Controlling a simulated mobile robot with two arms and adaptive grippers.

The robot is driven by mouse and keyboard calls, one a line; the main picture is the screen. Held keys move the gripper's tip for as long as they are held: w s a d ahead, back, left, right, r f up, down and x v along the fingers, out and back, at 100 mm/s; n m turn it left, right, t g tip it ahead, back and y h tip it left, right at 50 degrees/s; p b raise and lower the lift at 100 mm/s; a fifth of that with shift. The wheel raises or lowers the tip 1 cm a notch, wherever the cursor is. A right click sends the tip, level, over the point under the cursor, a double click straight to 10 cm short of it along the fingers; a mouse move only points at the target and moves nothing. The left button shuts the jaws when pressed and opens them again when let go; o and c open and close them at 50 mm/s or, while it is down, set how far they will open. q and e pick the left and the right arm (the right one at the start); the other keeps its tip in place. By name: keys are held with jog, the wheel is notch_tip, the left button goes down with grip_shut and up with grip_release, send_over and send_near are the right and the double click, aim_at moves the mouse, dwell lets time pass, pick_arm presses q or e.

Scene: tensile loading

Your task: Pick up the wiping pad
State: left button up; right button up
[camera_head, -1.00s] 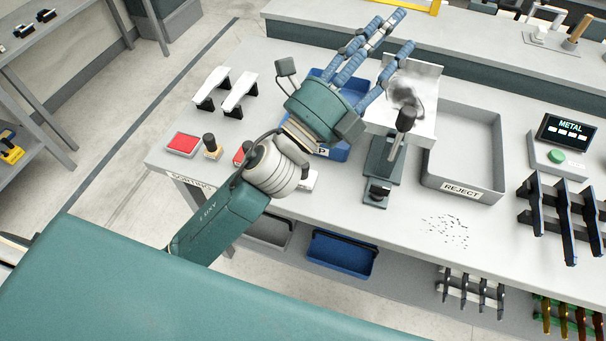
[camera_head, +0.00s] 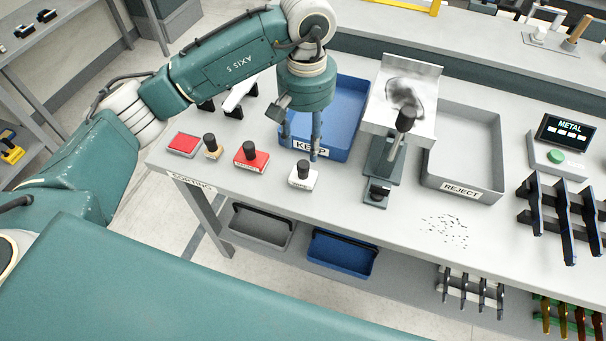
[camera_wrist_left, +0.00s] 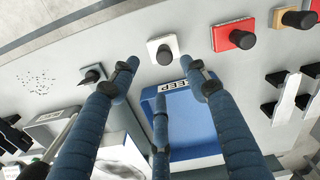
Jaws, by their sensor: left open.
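A white block with a black knob (camera_head: 303,175), which looks like the wiping pad, sits on the table in front of the blue KEEP tray. Its small label is unreadable. My left gripper (camera_head: 303,145) points down over the front of that tray, just behind the block, its fingers apart and empty. In the left wrist view the white block (camera_wrist_left: 163,50) lies just beyond the spread fingertips (camera_wrist_left: 162,74), between the two outer fingers and apart from them. My right gripper is not in view.
A red block with a black knob (camera_head: 251,158), a wooden stamp (camera_head: 212,147) and a red ink pad (camera_head: 184,144) stand left of the white block.

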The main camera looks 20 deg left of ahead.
pick_arm(q)
jog(key=p, duration=0.1)
send_over(303, 164)
jog(key=f, duration=0.4)
jog(key=shift+s+d+f, duration=0.2)
jog(key=shift+d+f, duration=0.1)
jog(key=shift+f, duration=0.1)
jog(key=f+p, duration=0.2)
jog(key=f, duration=0.1)
jog(key=f+p, duration=0.1)
jog(key=shift+w+a+f, duration=0.15)
jog(key=shift+a+f, duration=0.15)
jog(key=shift+f, duration=0.5)
jog(key=shift+c, duration=0.5)
jog(key=shift+w, duration=0.1)
grip_shut()
